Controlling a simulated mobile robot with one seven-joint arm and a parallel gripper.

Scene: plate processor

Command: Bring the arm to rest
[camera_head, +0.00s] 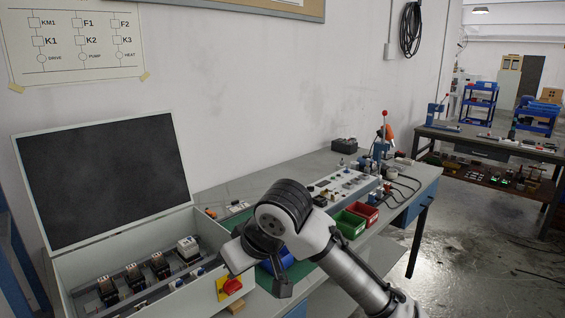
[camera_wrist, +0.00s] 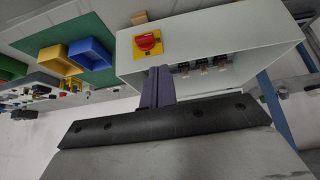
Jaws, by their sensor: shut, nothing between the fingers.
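My gripper (camera_wrist: 158,84) is shut and empty in the wrist view, its two dark fingers side by side. Beyond the fingertips is the grey control box (camera_wrist: 205,55), with a red rotary knob (camera_wrist: 148,42) on a yellow plate. I cannot tell the exact gap between the fingers and the box. In the head view my arm is bent over the bench, and a dark end part of it (camera_head: 283,288) hangs to the right of the open control box (camera_head: 80,265). The red knob (camera_head: 232,286) shows there just left of it.
A blue bin (camera_wrist: 90,53) and yellow bin (camera_wrist: 55,59) sit on the green mat (camera_wrist: 72,30). Green (camera_head: 350,224) and red (camera_head: 364,212) bins stand right of my arm. A grey panel (camera_head: 345,187) with small parts lies behind. Open floor (camera_head: 470,240) is at right.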

